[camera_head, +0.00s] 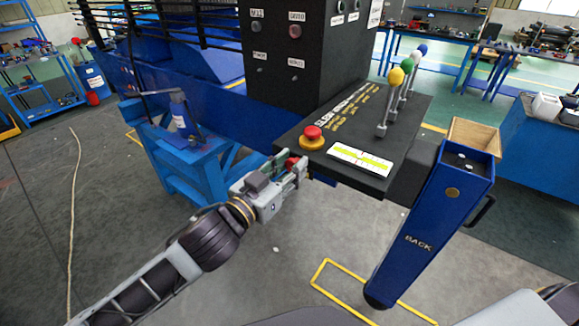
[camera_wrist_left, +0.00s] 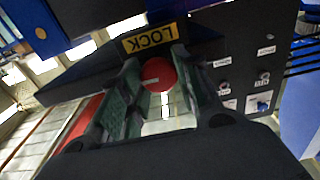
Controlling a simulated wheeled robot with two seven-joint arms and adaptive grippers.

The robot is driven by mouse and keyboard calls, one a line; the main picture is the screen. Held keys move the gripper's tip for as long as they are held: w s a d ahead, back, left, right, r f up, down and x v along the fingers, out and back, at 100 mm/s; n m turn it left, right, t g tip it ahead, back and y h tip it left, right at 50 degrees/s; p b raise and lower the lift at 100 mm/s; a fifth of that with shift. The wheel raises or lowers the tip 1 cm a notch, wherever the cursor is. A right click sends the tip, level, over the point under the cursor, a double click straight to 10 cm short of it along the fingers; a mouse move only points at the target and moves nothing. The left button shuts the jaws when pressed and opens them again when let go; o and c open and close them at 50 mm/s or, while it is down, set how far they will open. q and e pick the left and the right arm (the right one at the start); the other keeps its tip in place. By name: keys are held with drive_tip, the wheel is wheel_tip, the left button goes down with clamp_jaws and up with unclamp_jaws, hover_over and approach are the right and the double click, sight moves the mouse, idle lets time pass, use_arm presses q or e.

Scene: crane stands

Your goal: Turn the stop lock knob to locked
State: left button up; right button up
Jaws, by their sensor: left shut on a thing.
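The stop lock knob is the red round knob (camera_wrist_left: 158,75) in the left wrist view, between my left fingers and next to a yellow LOCK label (camera_wrist_left: 150,37). In the head view a bit of its red (camera_head: 291,161) shows at the front left edge of the black console (camera_head: 408,150). My left gripper (camera_head: 294,168) reaches it from the lower left and is shut on it; its fingers also show in the wrist view (camera_wrist_left: 156,62). A pale mark shows on the knob's face, but I cannot tell its setting. My right gripper is not in view.
A red stop button on a yellow base (camera_head: 312,138) sits on the console just above my left gripper. Several levers with coloured balls (camera_head: 397,76) stand behind. A blue stand leg marked BACK (camera_head: 418,240) is on the right. The floor below my arm is clear.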

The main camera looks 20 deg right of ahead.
use_arm(q)
drive_tip(key=shift+m, duration=0.3)
drive_tip(key=m+p, duration=0.2)
drive_tip(key=m, duration=0.1)
drive_tip(key=shift+m+p, duration=0.5)
drive_tip(key=m+p, duration=0.1)
drive_tip(key=m, duration=0.1)
drive_tip(key=shift+s+m, duration=0.1)
drive_tip(key=shift+m, duration=0.2)
drive_tip(key=shift+m+p, duration=0.75)
drive_tip(key=shift+m, duration=0.15)
drive_tip(key=m+p, duration=0.3)
drive_tip(key=m, duration=0.2)
drive_tip(key=shift+f, duration=0.1)
drive_tip(key=shift+d+f+m+p, duration=0.15)
drive_tip(key=shift+m+p, duration=0.6)
drive_tip(key=shift+m, duration=1.35)
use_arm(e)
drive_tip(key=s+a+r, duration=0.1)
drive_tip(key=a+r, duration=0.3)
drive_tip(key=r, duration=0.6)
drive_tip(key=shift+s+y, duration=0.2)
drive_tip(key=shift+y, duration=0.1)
use_arm(q)
drive_tip(key=shift+s, duration=0.1)
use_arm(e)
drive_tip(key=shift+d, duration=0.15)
